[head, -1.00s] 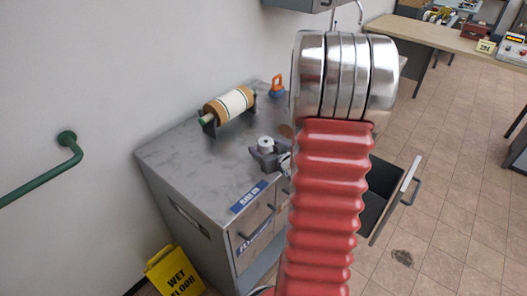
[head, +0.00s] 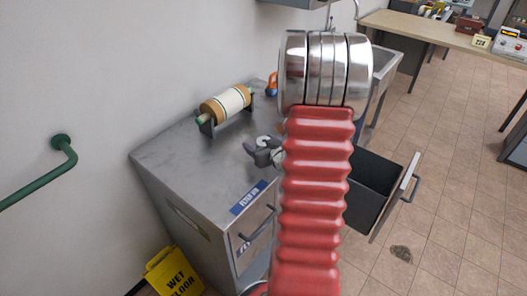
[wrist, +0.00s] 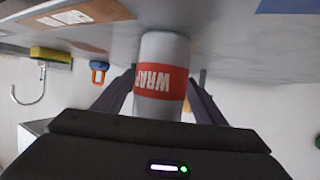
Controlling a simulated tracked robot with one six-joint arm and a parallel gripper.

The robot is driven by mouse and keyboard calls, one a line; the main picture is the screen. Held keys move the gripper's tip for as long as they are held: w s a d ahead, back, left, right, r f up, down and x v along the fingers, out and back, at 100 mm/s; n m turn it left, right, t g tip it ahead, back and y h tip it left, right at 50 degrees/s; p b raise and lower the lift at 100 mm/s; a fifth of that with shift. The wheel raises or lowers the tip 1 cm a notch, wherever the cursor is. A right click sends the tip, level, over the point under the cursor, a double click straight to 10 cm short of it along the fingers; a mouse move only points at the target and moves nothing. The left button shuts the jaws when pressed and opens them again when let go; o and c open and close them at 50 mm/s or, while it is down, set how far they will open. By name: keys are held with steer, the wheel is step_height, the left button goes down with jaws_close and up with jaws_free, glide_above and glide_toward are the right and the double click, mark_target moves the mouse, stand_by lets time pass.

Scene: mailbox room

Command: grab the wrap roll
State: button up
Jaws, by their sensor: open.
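The wrap roll (wrist: 163,88) is a grey-white cylinder with a red band reading WRAP, upside down in the wrist view. It lies between the two dark fingers of my gripper (wrist: 165,84), which is open, with one finger on each side. I cannot tell whether either finger touches it. In the head view, my gripper (head: 264,156) is low over the grey metal cabinet top (head: 190,152), left of my red arm sleeve. A small pale shape there is probably the roll, but my gripper and arm partly hide it.
A larger roll with brown ends (head: 226,103) sits on a stand at the cabinet's back. A blue and orange object (wrist: 98,71) and a yellow-green sponge (wrist: 50,55) are nearby. An open drawer (head: 376,193) juts out at right. A yellow wet-floor sign (head: 173,273) stands at lower left.

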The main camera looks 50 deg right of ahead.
steer(key=shift+c, duration=0.4)
steer(key=shift+s, duration=0.1)
steer(key=c, duration=1)
